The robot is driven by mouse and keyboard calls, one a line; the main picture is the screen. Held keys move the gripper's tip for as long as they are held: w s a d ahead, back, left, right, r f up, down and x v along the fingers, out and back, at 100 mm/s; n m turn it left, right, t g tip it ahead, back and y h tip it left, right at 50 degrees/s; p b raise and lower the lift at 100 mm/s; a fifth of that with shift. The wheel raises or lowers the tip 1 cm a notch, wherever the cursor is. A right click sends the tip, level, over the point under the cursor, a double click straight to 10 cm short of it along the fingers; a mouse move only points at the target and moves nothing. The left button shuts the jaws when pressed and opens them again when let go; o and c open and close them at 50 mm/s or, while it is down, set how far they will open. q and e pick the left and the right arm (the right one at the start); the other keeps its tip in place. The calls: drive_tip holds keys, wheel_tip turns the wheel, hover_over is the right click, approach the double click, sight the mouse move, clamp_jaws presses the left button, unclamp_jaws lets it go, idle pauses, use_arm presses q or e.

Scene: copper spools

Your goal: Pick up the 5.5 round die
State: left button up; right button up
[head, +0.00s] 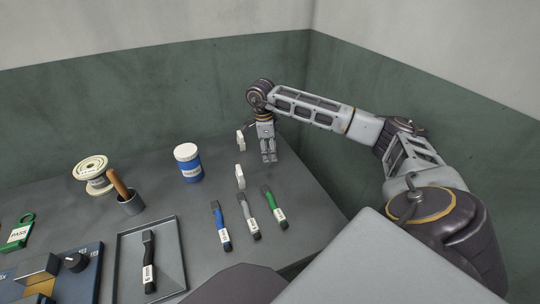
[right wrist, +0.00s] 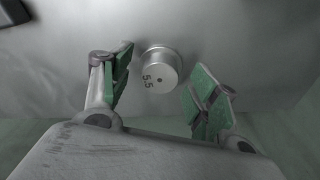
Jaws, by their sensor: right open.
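The 5.5 round die (right wrist: 161,70) is a small metal cylinder with "5.5" marked on its end face. In the right wrist view it sits on the grey table, between and just beyond the two green-padded fingers of my right gripper (head: 269,159). The fingers are spread apart and I see no clear contact with the die. In the head view the right gripper points down over the back right of the table, and I cannot make out the die there. My left gripper is not in view.
White label tags (head: 240,176) stand near the right gripper. Blue, grey and green-handled tools (head: 248,216) lie in front. Green walls (head: 345,110) rise behind.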

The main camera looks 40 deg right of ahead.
sight(269, 151)
drive_tip(key=c, duration=1.3)
drive_tip(key=shift+r, duration=0.1)
